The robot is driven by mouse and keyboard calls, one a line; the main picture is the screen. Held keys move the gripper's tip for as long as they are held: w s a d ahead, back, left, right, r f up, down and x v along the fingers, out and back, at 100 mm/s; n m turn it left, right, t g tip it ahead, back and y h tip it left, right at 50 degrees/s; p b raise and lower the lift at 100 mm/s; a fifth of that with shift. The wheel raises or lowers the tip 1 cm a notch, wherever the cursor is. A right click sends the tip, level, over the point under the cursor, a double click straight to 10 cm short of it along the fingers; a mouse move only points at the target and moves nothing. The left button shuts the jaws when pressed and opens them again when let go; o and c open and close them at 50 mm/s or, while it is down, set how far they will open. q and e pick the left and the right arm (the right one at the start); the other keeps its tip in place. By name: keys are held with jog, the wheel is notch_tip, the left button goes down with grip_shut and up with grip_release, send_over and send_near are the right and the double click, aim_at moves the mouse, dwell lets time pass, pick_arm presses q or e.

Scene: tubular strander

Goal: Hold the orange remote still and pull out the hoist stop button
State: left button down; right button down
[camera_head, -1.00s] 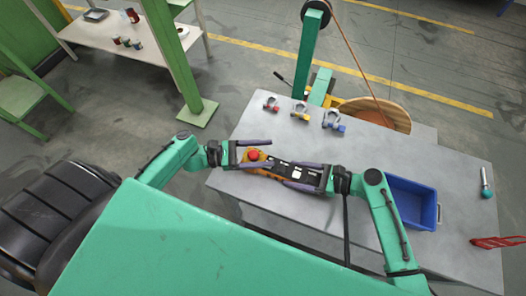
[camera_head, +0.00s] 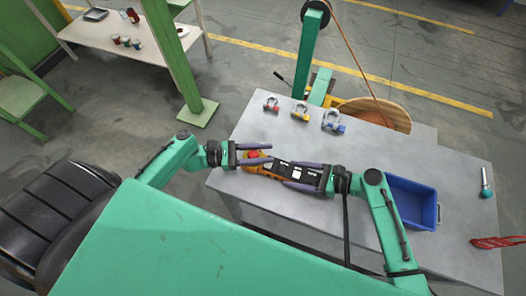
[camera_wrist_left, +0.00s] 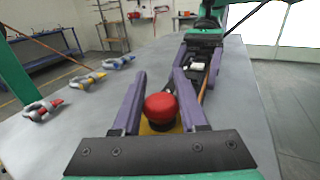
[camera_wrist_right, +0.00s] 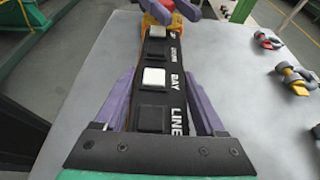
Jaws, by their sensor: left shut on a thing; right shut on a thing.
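The orange remote (camera_head: 264,169) has a black face with a row of push buttons and lies along the near edge of the grey table. Its red stop button (camera_head: 252,154) is at the left end; it also shows in the left wrist view (camera_wrist_left: 160,107). My left gripper (camera_head: 270,153) is shut on the stop button, with one purple finger on each side. My right gripper (camera_head: 284,173) is shut on the remote's body from the right; in the right wrist view its fingers (camera_wrist_right: 157,74) flank the black face.
Red (camera_head: 271,104), yellow (camera_head: 300,113) and blue (camera_head: 334,122) shackles stand along the table's back. A blue bin (camera_head: 411,204) is right of my right arm. A teal-ended tool (camera_head: 487,185) and a red item (camera_head: 497,242) lie far right. Table between is clear.

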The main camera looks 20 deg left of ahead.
pick_arm(q)
jog(key=shift+r, duration=0.1)
dwell(0.7)
jog(key=shift+r, duration=0.4)
jog(key=shift+c, duration=2.1)
grip_release()
jog(key=v, duration=1.2)
jog(key=shift+a, duration=0.1)
